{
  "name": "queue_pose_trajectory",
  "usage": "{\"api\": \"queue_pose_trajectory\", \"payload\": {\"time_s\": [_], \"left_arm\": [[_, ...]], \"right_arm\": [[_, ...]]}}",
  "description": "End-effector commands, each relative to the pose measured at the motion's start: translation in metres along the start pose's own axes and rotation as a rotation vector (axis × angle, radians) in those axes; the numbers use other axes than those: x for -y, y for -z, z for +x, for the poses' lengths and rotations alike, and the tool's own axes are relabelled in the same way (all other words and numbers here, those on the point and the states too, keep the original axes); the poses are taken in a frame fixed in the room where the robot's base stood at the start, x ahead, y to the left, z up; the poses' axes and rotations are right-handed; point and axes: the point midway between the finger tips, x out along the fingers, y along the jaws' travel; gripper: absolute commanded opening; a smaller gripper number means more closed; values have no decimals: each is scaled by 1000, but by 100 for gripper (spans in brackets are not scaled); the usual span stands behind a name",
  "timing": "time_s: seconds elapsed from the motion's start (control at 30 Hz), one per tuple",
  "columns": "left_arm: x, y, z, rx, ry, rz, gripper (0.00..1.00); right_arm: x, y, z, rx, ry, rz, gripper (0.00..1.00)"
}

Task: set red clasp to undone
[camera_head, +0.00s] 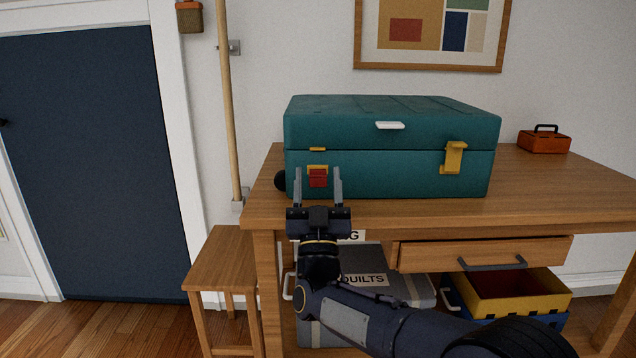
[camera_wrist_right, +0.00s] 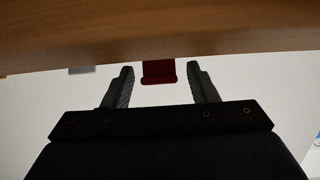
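A teal case (camera_head: 390,125) with its lid down stands on the wooden desk. On its front left is the red clasp (camera_head: 318,179), on a yellow mount. It sits below the lid seam, apart from a small bare yellow catch (camera_head: 317,149) on the lid edge. My right gripper (camera_head: 318,175) is open, its fingers on either side of the red clasp. In the right wrist view, the red clasp (camera_wrist_right: 158,73) shows between the open fingers (camera_wrist_right: 159,75), with gaps on both sides. My left gripper is not in view.
A yellow clasp (camera_head: 454,158) spans the seam at the case's front right. The lid has a white handle (camera_head: 390,125). The desk (camera_head: 545,200) has a partly open drawer (camera_head: 485,252). A stool (camera_head: 220,262) stands left, and a small orange box (camera_head: 544,142) sits at right.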

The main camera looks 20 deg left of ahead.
Motion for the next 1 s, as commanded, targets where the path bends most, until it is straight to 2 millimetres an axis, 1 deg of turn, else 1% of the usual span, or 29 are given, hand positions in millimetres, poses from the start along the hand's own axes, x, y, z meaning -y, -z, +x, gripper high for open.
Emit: {"api": "queue_pose_trajectory", "payload": {"time_s": [0.17,0.27,0.37,0.6,0.7,0.83,1.0], "left_arm": [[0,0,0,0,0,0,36],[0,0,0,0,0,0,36],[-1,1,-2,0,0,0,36],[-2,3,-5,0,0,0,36],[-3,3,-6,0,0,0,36],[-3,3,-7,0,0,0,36],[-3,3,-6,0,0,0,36]], "right_arm": [[0,0,0,0,0,0,53],[0,0,-3,0,0,0,53],[0,0,-14,2,0,0,53],[0,0,-56,4,2,-1,53],[0,0,-68,3,1,0,53],[0,0,-77,1,0,0,53],[0,0,-79,0,0,0,53]]}}
